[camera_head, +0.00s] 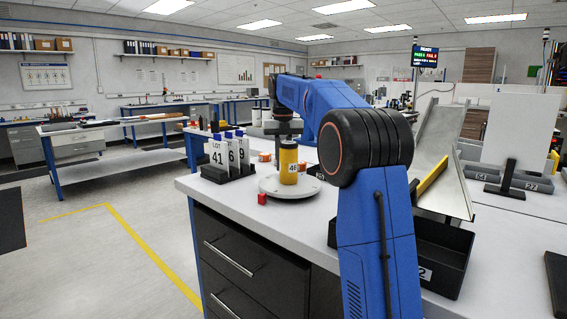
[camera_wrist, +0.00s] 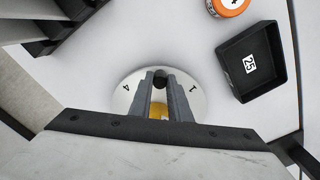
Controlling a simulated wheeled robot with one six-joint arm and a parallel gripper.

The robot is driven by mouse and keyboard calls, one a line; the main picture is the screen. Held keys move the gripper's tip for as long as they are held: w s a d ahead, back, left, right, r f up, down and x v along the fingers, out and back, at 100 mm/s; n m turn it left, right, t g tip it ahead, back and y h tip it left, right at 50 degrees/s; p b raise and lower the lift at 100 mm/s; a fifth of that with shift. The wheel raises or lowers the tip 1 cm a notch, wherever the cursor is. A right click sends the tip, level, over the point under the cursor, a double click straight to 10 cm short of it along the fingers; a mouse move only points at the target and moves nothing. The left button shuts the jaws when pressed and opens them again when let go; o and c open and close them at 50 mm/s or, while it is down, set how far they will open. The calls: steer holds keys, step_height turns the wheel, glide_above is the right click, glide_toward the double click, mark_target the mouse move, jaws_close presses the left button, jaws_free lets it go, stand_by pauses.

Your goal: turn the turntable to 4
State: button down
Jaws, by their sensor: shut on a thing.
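The turntable (camera_head: 270,187) is a pale round disc on the white bench, near its left edge. In the wrist view its disc (camera_wrist: 125,101) shows a 4 at left and a 1 at right; other marks are hidden. A yellow cylinder (camera_head: 289,165) labelled 48 stands upright on it, and a sliver of yellow (camera_wrist: 158,112) shows between my fingers in the wrist view. In the head view the fingertips are hidden behind the cylinder.
A small red cube (camera_head: 262,198) lies by the disc's front edge. A black rack with LOT cards (camera_head: 218,158) stands at left. A black bin labelled 25 (camera_wrist: 247,66) and an orange-rimmed roll (camera_wrist: 230,5) lie near the disc. A metal chute (camera_head: 440,150) stands at right.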

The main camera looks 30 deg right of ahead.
steer(key=c, duration=1.7)
jaws_free()
steer(key=shift+a, duration=0.1)
steer(key=shift+o, duration=0.2)
steer(key=shift+r, duration=3.7)
